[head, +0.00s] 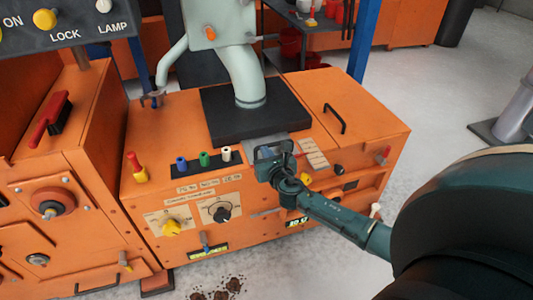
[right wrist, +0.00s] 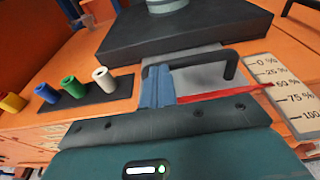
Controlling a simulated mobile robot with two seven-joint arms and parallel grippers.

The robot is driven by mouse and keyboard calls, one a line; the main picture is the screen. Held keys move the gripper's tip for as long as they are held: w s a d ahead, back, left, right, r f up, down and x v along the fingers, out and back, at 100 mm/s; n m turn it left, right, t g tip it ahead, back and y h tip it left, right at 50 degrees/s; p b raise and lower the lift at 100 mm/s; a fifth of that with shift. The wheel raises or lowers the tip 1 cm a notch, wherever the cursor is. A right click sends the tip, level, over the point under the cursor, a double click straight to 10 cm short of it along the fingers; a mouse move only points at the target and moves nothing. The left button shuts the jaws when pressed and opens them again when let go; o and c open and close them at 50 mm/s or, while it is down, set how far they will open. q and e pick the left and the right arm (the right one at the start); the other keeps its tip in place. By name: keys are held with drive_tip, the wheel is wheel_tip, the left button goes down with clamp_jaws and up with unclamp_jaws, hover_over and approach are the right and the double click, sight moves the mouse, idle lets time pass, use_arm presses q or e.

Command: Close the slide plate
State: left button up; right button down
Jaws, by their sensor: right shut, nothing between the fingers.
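The slide plate (right wrist: 190,54) is a grey plate showing partly out from under the front of the black block, with a black bar handle (right wrist: 231,66) and a red pointer (right wrist: 228,94). In the head view the plate (head: 262,143) shows just above my right gripper (head: 272,153). The pointer's tip lies near the 50 % mark of the scale (right wrist: 285,85). My right gripper's blue fingers (right wrist: 157,87) are shut and empty at the handle's left part; I cannot tell whether they touch it. The gripper hides most of the handle in the head view. My left gripper is not in view.
The black block (head: 225,115) carries a pale pipe (head: 245,75). Blue, green and white knobs (right wrist: 73,86) stand left of the plate. Another black handle (head: 335,118) is on the cabinet's right. A yellow knob (head: 172,228) is on the front panel.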

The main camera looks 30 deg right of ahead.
drive_tip(key=x, duration=0.3)
drive_tip(key=r+x, duration=0.1)
drive_tip(key=x, duration=0.1)
drive_tip(key=shift+f+b, duration=0.1)
drive_tip(key=shift+b, duration=0.3)
drive_tip(key=shift+w+d, duration=0.15)
drive_tip(key=shift+w, duration=0.15)
drive_tip(key=shift+d+r, duration=0.1)
drive_tip(key=shift+r, duration=0.25)
